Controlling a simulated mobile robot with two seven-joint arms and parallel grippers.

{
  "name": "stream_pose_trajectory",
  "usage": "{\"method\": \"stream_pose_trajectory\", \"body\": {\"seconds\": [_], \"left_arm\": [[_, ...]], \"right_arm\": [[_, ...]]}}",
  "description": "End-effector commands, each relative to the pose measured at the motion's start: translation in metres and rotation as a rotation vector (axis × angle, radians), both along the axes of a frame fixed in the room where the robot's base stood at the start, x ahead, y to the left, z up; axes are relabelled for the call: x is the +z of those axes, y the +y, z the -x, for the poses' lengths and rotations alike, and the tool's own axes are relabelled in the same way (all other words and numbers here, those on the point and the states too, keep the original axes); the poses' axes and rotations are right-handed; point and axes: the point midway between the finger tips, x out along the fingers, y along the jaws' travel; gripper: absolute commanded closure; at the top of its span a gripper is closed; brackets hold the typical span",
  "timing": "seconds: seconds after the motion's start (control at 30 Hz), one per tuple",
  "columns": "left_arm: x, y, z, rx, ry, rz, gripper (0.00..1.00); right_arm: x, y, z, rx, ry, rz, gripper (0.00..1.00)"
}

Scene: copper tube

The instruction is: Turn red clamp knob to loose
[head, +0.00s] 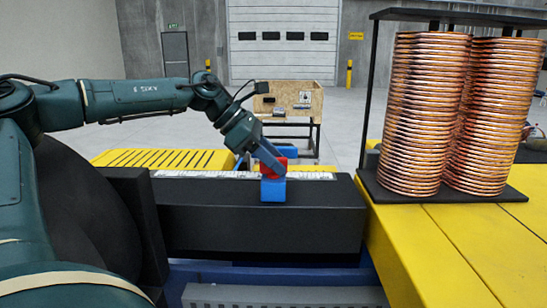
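The red clamp knob (274,167) sits on top of a blue clamp block (273,190) on the front edge of a black bench. My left gripper (273,162) reaches in from the left and points down at the red knob. Its fingers are at the knob and partly overlap it. The fingers are too small to tell whether they are closed on it. My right gripper is not in view.
Tall copper coils (428,115) stand on a black rack plate (500,196) on the yellow table (450,240) at the right. A white ruled strip (210,174) runs along the black bench (215,215).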

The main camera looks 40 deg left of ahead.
Motion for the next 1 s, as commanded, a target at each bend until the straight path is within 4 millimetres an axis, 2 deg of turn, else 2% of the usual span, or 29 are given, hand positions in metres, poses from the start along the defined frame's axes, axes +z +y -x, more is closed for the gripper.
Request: {"method": "stream_pose_trajectory", "body": {"seconds": [0.07, 0.5, 0.83, 1.0], "left_arm": [[0.0001, 0.0001, 0.0, 0.0, 0.0, 0.0, 0.64], [0.0004, 0.0004, 0.0001, 0.0, 0.0, 0.0, 1.0], [-0.0008, 0.0002, 0.0003, 0.016, -0.001, 0.0, 1.0], [-0.0026, 0.0, 0.0003, 0.077, -0.003, -0.001, 1.0]], "right_arm": [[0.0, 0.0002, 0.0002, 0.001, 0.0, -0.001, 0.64], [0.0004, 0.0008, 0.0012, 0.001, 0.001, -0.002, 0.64], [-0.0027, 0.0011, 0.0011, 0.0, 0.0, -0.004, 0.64], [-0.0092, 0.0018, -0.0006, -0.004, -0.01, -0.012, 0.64]]}}
